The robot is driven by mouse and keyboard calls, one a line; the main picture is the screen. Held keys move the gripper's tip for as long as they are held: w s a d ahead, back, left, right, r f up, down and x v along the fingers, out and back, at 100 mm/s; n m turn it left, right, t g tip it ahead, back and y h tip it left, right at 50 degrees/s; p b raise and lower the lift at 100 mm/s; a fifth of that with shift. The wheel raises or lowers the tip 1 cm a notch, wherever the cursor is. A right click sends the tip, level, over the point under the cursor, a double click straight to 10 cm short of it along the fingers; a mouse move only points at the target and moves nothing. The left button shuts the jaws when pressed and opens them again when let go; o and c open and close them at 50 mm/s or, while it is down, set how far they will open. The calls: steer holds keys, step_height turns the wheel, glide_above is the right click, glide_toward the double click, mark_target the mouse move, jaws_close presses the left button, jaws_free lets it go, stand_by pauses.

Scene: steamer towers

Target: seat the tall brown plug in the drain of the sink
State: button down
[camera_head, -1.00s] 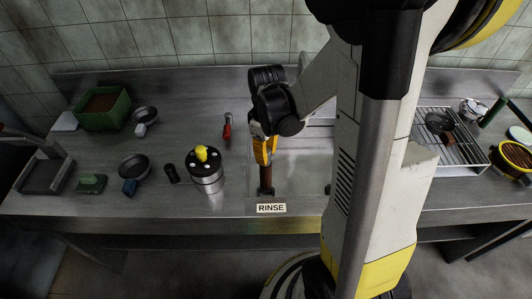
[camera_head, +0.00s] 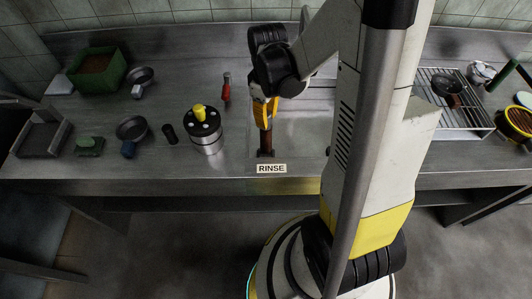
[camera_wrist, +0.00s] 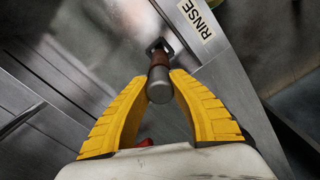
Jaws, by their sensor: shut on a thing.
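The tall brown plug (camera_head: 266,141) stands roughly upright in the sink (camera_head: 301,132), near its front edge behind the RINSE label. My gripper (camera_head: 265,116) points down with its yellow fingers shut on the plug's upper part. In the wrist view the plug (camera_wrist: 159,82) sits between my two fingertips (camera_wrist: 160,88), with its grey rounded top facing the camera. A dark squarish piece (camera_wrist: 159,46) surrounds the plug's far end. I cannot tell whether it is the drain or part of the plug, nor whether the plug is in the drain.
The RINSE label (camera_head: 271,169) is on the counter's front edge. Left of the sink stand a steel canister with a yellow knob (camera_head: 203,130), a small black cylinder (camera_head: 169,133) and a red-handled tool (camera_head: 227,90). Pans and a green box (camera_head: 98,72) lie farther left. A wire rack (camera_head: 455,104) is right.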

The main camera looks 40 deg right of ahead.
mark_target(266, 131)
steer(key=shift+f, duration=0.15)
steer(key=shift+f+b, duration=2.85)
steer(key=shift+f, duration=0.1)
stand_by(0.6)
steer(key=c, duration=1.2)
jaws_free()
steer(key=shift+r, duration=0.1)
step_height(266, 131, up, 12)
steer(key=shift+f, duration=0.1)
